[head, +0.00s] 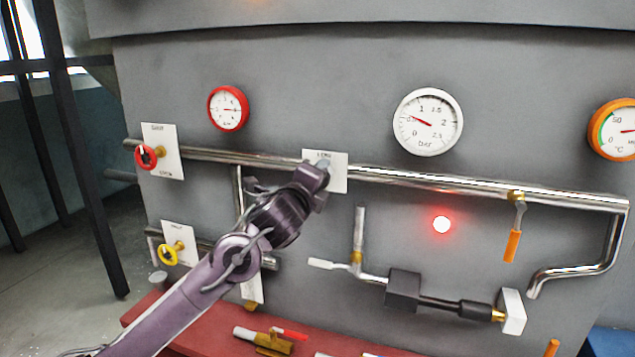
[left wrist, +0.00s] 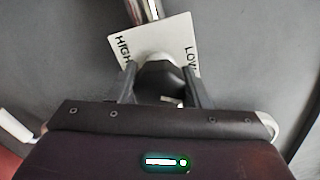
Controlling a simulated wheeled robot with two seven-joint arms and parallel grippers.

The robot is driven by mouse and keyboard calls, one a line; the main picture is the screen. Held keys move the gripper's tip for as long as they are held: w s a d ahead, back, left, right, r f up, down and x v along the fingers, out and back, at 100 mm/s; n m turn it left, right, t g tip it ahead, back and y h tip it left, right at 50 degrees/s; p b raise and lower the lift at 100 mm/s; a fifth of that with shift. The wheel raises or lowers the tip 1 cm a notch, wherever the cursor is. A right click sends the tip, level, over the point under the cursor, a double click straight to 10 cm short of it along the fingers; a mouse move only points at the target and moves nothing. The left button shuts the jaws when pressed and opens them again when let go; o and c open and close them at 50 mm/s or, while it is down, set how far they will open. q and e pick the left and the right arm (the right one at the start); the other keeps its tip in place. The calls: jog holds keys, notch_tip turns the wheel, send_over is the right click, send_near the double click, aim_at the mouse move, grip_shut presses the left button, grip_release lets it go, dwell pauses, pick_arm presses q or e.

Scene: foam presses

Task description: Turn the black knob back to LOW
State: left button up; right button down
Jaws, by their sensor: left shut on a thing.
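The black knob (left wrist: 160,80) sits on a white plate (left wrist: 150,45) marked HIGH on the left and LOW on the right in the left wrist view. My left gripper (left wrist: 160,88) is shut on the knob, one finger on each side. The knob's pointer is hidden, so I cannot tell which word it faces. In the head view the same plate (head: 338,178) is partly covered by my left gripper (head: 318,172), which hides the knob. My right gripper is not in view.
A pipe (head: 440,181) runs across the grey panel. A red valve wheel (head: 146,157) and a yellow one (head: 172,252) are at left. Several gauges, including a white bar gauge (head: 428,122), are above. A red lamp (head: 441,224) glows at right. A red ledge (head: 190,335) lies below.

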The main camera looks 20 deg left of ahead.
pick_arm(q)
jog(key=n, duration=0.3)
jog(key=shift+f+n, duration=0.15)
jog(key=shift+n, duration=1.45)
jog(key=o, duration=1)
